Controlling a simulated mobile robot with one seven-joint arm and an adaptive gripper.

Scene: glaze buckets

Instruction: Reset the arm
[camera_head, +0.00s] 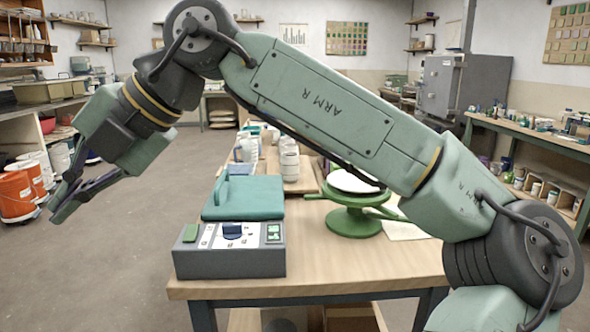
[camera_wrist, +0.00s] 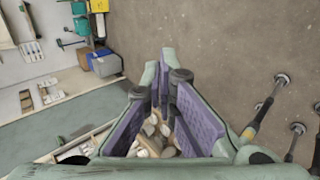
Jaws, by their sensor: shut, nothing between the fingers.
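My arm stretches across the head view from the lower right to the upper left, bent at a high elbow. My gripper (camera_head: 62,209) hangs at the far left, over open floor and clear of the table. It is shut with nothing in it. In the wrist view the purple-padded fingers (camera_wrist: 162,75) come together at their tips, with floor and some pale lumps showing between and behind them.
A wooden table (camera_head: 330,272) bears a grey control box (camera_head: 230,262), a teal slab (camera_head: 243,200) and a green wheel stand (camera_head: 352,221) beneath my arm. Shelves with pots line the right wall. The floor (camera_head: 130,250) left of the table is clear.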

